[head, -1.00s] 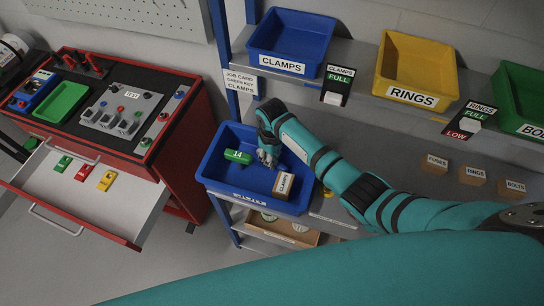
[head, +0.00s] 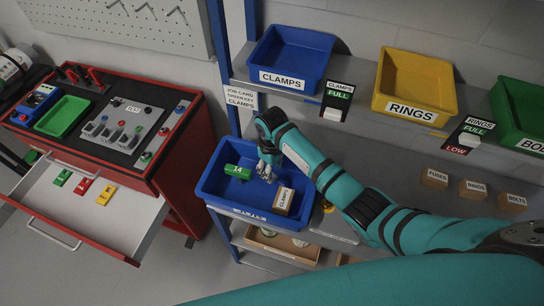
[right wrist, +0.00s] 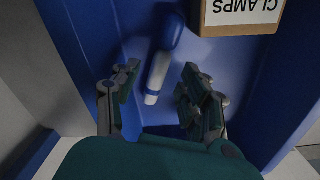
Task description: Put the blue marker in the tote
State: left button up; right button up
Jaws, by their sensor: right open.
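The blue marker (right wrist: 159,65) has a white barrel and a blue cap. In the right wrist view it appears to lie on the floor of the blue tote (right wrist: 88,25), between my parted fingers and apart from both. My right gripper (right wrist: 152,90) is open and empty; in the head view it reaches down into the tote from above (head: 267,170). The tote stands on the lower shelf, its front rim in clear view (head: 245,214). In the head view I cannot make out the marker clearly beside the fingers. My left gripper is not in view.
The tote also holds a green block marked 14 (head: 238,172) and a CLAMPS box (head: 283,201). Blue CLAMPS (head: 290,48) and yellow RINGS (head: 416,80) bins stand on the shelf above. A red cart (head: 165,170) with an open drawer is at left.

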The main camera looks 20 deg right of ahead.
notch_tip(320, 180, up, 10)
jog(key=shift+f+b, duration=0.2)
jog(key=shift+b, duration=0.2)
dwell(0.3)
